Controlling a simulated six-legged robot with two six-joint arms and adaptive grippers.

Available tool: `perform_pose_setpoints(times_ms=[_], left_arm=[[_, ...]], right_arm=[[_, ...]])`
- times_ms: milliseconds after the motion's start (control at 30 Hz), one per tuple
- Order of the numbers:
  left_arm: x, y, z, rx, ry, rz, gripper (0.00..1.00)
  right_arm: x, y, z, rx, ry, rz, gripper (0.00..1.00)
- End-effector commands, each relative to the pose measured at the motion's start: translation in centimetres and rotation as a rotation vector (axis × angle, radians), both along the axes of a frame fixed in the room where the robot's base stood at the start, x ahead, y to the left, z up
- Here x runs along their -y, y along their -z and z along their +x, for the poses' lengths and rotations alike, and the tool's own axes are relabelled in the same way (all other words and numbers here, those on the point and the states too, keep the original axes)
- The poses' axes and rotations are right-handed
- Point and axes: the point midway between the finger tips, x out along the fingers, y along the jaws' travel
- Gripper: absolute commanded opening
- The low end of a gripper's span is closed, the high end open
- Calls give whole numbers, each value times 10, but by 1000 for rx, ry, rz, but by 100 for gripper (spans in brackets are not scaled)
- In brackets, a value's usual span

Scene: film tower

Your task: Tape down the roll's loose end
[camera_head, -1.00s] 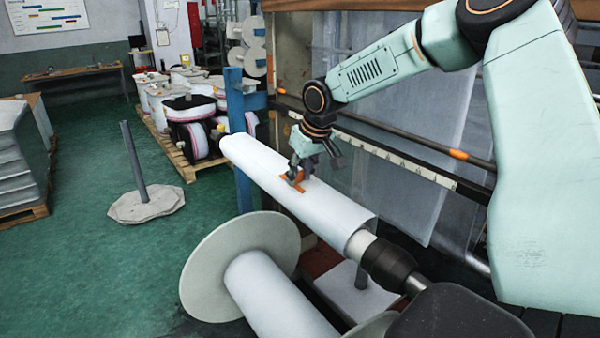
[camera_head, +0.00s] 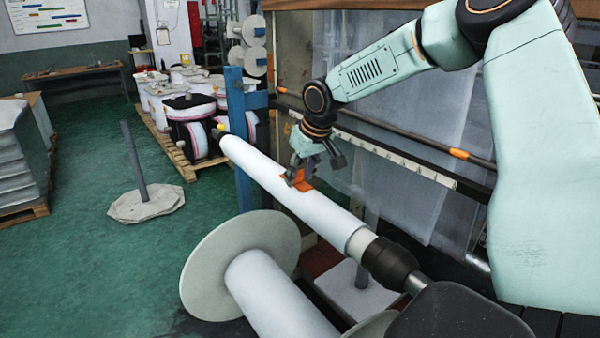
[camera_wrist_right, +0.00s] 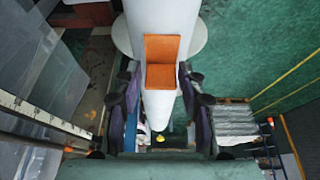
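The white film roll (camera_head: 325,213) lies on a shaft, running from upper left to lower right in the head view. It also fills the middle of the right wrist view (camera_wrist_right: 160,20). An orange tape piece (camera_head: 298,186) lies on the roll's surface; the wrist view shows it as two adjoining orange patches (camera_wrist_right: 162,62) with a crease between them. My right gripper (camera_head: 308,172) is just above the roll at the tape. Its fingers are apart on either side of the roll (camera_wrist_right: 160,108), with nothing gripped between them. No separate loose film edge can be made out. My left gripper is not in view.
A lower roll with a round pale flange (camera_head: 222,268) stands in front. A blue post (camera_head: 236,140) stands by the roll's far end. The machine frame and a rail (camera_head: 400,165) run close behind my right arm. Green floor at left is open around a post on a pale base (camera_head: 146,203).

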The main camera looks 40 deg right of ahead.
Motion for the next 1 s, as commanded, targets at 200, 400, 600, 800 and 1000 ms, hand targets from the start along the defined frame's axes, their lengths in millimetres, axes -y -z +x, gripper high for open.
perform_pose_setpoints(times_ms=[200,400,600,800,1000], left_arm=[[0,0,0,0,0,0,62],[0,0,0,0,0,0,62],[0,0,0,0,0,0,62],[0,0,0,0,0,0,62],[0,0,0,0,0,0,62]], right_arm=[[0,0,0,0,0,0,57],[0,0,0,1,0,1,57],[-1,-12,-3,3,0,2,57],[-2,-44,-16,6,0,2,57],[-4,-79,-31,6,0,2,57]])
